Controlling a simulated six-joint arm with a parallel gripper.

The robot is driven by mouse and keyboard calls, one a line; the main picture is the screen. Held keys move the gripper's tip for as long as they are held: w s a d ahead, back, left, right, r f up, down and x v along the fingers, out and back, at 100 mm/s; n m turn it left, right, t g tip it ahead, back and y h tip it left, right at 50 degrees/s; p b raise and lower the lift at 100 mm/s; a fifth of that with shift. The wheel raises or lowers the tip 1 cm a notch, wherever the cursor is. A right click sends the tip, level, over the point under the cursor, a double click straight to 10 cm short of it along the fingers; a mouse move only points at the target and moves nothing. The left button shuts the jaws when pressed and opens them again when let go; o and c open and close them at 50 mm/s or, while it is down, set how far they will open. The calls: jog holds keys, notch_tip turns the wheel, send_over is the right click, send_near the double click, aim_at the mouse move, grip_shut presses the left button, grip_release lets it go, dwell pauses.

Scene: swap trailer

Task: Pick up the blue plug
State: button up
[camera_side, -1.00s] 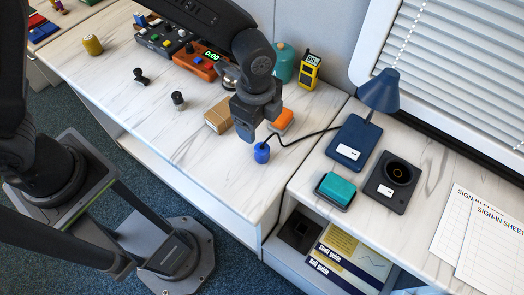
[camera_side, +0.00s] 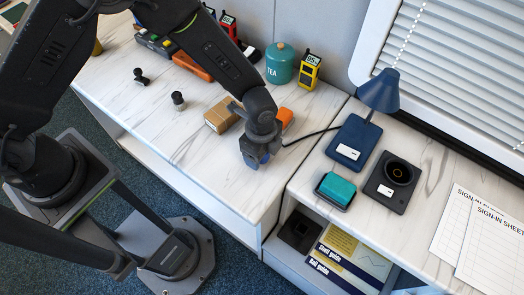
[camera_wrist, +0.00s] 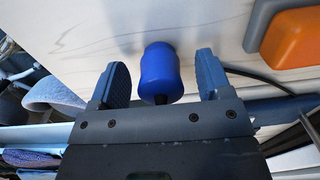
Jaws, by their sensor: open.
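The blue plug (camera_wrist: 158,72) shows in the wrist view between the two open fingers of my gripper (camera_wrist: 160,82), with a visible gap on each side. It stands on the white marbled counter, and a dark cord runs away from it. In the side view my gripper (camera_side: 260,160) is low over the counter at the plug's place and hides most of the plug. The black cord (camera_side: 308,136) runs from there to the right toward the navy lamp.
A cardboard box (camera_side: 221,115) and an orange block (camera_side: 285,117) sit close behind my gripper. The navy lamp (camera_side: 352,142), a teal pad (camera_side: 336,188) and a dark round-topped device (camera_side: 391,181) stand to the right. The counter's front left stretch is clear.

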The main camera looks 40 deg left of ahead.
jog(key=shift+f, duration=0.5)
jog(key=c, duration=1)
jog(key=shift+r, duration=0.1)
